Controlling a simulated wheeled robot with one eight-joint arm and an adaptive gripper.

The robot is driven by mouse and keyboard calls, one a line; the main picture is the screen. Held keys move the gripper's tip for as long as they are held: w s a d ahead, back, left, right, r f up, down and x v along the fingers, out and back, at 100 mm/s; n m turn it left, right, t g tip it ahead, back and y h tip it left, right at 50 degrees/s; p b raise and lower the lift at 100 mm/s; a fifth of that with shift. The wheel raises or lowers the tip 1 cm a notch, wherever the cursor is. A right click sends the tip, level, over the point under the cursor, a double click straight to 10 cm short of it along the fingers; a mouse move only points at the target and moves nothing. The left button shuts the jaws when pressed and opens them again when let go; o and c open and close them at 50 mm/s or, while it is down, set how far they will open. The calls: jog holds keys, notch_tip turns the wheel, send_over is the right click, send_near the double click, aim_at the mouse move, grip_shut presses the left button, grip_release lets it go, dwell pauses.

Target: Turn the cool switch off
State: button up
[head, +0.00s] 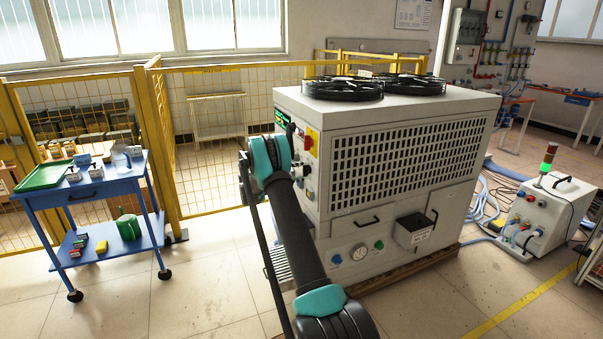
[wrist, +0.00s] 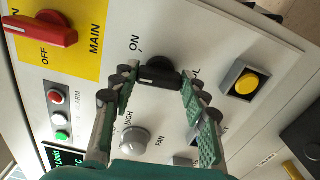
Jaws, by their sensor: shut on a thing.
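The cool switch (wrist: 160,66) is a black rotary knob on the white panel. An "ON" label is beside it, and part of a label ending in "OL" shows on its other side. My gripper (wrist: 157,80) has one finger on each side of the knob and is shut on it.
A red main switch (wrist: 40,30) on a yellow plate, a yellow button (wrist: 245,84), a grey knob (wrist: 134,138) and red, white and green lamps (wrist: 60,119) surround the switch. In the head view, a blue cart (head: 95,190) stands left and clear floor lies between.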

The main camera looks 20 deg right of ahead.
jog(key=shift+a+n, duration=0.1)
jog(key=shift+n, duration=0.3)
jog(key=o, duration=1.2)
jog(key=shift+c, duration=0.2)
jog(key=a, duration=1.2)
jog(key=shift+s, duration=0.15)
